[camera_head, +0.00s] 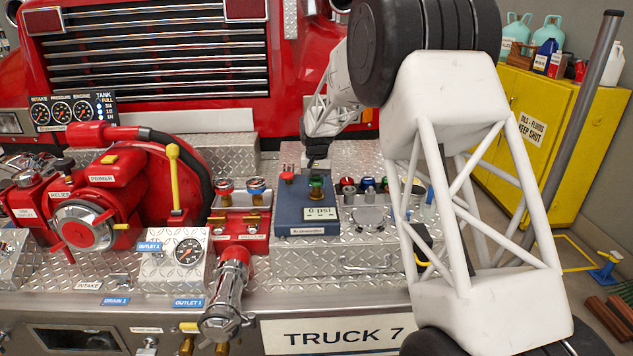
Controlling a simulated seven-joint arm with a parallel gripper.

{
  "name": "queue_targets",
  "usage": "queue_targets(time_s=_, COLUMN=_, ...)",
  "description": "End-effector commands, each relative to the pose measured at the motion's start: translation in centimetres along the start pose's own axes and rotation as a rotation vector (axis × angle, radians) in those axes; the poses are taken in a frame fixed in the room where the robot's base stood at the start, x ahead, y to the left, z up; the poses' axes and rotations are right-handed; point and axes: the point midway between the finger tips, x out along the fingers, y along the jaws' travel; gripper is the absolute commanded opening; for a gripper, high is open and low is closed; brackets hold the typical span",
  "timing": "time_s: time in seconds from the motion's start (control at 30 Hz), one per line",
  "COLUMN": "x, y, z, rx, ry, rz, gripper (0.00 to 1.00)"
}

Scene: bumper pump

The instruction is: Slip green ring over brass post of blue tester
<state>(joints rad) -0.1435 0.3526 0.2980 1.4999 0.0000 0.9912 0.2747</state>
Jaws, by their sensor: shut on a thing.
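The blue tester (291,216) stands on the diamond-plate deck in the middle of the view, with a display reading 0 psi on its front. A small green piece, which looks like the green ring (317,181), shows at the tester's right side, directly below my gripper (317,163). A bit of brass, likely the brass post (317,197), shows just under the green. My gripper points down and is shut on the green ring. At this size I cannot tell whether the ring is around the post or above it.
Left are red and blue knobs (256,186) on a red bracket and a yellow-handled lever (174,180). My arm hides the deck's right part.

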Motion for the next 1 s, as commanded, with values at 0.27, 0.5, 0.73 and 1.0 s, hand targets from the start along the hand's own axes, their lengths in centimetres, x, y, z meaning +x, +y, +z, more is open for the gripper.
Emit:
queue_targets(time_s=0.27, x=0.6, y=0.0, z=0.0, rx=0.000, ry=-0.001, rz=0.000, gripper=0.35)
queue_targets(time_s=0.5, x=1.1, y=0.0, z=0.0, rx=0.000, ry=0.000, rz=0.000, gripper=0.35)
queue_targets(time_s=0.73, x=1.3, y=0.0, z=0.0, rx=0.000, ry=0.000, rz=0.000, gripper=0.35)
queue_targets(time_s=1.0, x=1.3, y=0.0, z=0.0, rx=0.000, ry=0.000, rz=0.000, gripper=0.35)
